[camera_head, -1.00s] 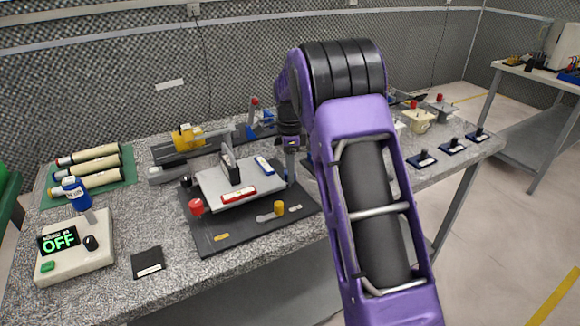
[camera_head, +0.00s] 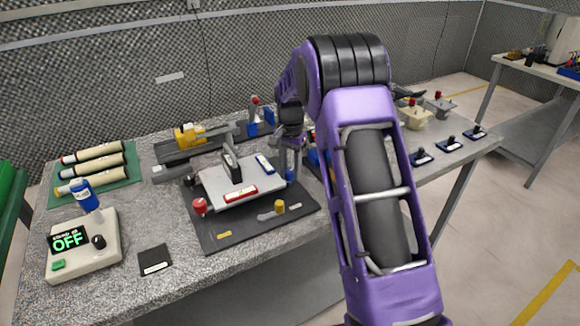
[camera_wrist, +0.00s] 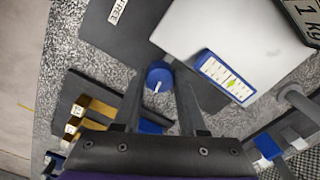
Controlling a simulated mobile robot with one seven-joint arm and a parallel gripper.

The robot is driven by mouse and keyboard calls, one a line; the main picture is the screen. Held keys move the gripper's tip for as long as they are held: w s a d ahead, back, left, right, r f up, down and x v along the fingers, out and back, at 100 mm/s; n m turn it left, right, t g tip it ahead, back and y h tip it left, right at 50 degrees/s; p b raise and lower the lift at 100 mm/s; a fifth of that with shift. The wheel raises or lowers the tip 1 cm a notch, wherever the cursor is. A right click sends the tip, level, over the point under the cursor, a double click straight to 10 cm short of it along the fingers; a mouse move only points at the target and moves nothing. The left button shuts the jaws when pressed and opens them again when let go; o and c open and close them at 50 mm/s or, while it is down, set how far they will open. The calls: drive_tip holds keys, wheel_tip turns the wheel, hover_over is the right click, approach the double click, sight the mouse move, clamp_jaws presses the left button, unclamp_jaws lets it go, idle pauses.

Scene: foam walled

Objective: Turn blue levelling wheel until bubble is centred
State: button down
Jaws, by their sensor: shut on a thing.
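The blue levelling wheel (camera_wrist: 158,77), with a white line on its face, sits between my fingertips in the wrist view. My gripper (camera_wrist: 160,84) is shut on it. In the head view, my gripper (camera_head: 291,170) reaches down to the wheel at the plate's back right corner, and the fingers partly hide it. The blue-framed bubble vial (camera_wrist: 225,79) lies on the light grey plate (camera_wrist: 195,35). In the head view the blue vial (camera_head: 264,163) is small.
A red wheel (camera_head: 200,206) and a yellow wheel (camera_head: 279,206) stand at the plate's other corners. A red vial (camera_head: 240,194) and a dark weight (camera_head: 232,163) are on the plate. A box with an OFF display (camera_head: 69,240) stands left. Other fixtures stand behind.

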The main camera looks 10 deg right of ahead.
sight(290, 171)
drive_tip(key=shift+n, duration=1.2)
drive_tip(key=c, duration=0.8)
unclamp_jaws()
drive_tip(key=shift+o, duration=0.2)
wheel_tip(290, 171, up, 18)
drive_tip(key=p, duration=0.2)
drive_tip(key=shift+f, duration=0.2)
